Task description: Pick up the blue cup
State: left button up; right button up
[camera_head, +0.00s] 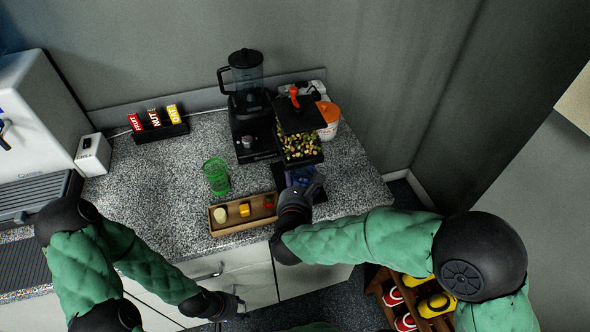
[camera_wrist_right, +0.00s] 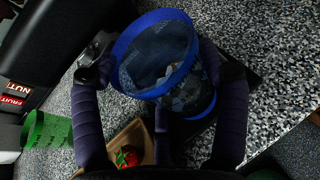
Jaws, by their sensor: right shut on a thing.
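The blue cup (camera_wrist_right: 183,17) has a wide blue rim and a see-through body. In the right wrist view it is between the fingers of my right gripper (camera_wrist_right: 158,72), which is shut on it. In the head view the cup (camera_head: 299,178) is partly hidden by my right gripper (camera_head: 306,190), at the counter's front right. Whether the cup still touches the dark mat under it is hard to tell. My left gripper (camera_head: 236,304) hangs low in front of the cabinet doors, away from the cup; its finger opening is unclear.
A green glass (camera_head: 216,177) and a wooden tray (camera_head: 226,229) with small food items stand left of the cup. A dispenser (camera_head: 299,146) stands close behind it, with a blender (camera_head: 247,100) to its left. The counter's left middle is clear.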

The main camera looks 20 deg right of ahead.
jog(key=s+p, duration=0.3)
jog(key=s, duration=1)
jog(key=shift+s+d, duration=0.25)
jog(key=shift+s, duration=0.05)
